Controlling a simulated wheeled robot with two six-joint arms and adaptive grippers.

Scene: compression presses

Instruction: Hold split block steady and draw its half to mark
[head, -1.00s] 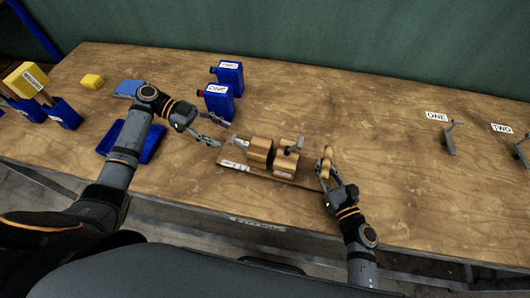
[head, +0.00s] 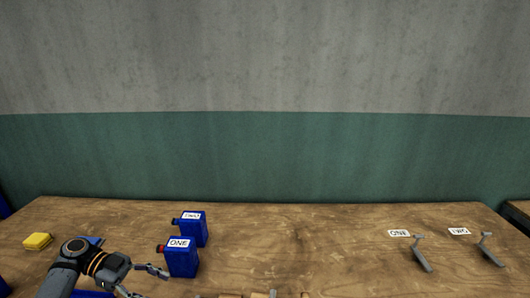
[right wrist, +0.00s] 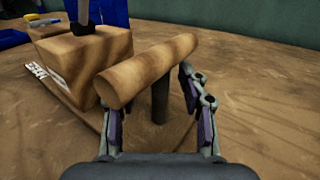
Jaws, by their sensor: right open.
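The split block (right wrist: 88,60) is wooden, with a white label on its side, at the upper left of the right wrist view. A wooden crossbar handle (right wrist: 148,72) on a dark post stands beside it. My right gripper (right wrist: 152,95) is open, with its fingers apart on either side of the handle and post; contact is not clear. In the head view the block is almost wholly cut off by the bottom edge, and the mark cannot be made out. My left gripper (head: 148,283) is open at the lower left, left of the block, with its fingers apart and empty.
Blue canisters labelled ONE (head: 183,258) and TWO (head: 193,230) stand close beyond my left gripper. A yellow block (head: 38,241) lies at the far left. Grey levers (head: 421,254) and (head: 490,250) stand at the right by labels ONE and TWO. The table middle is clear.

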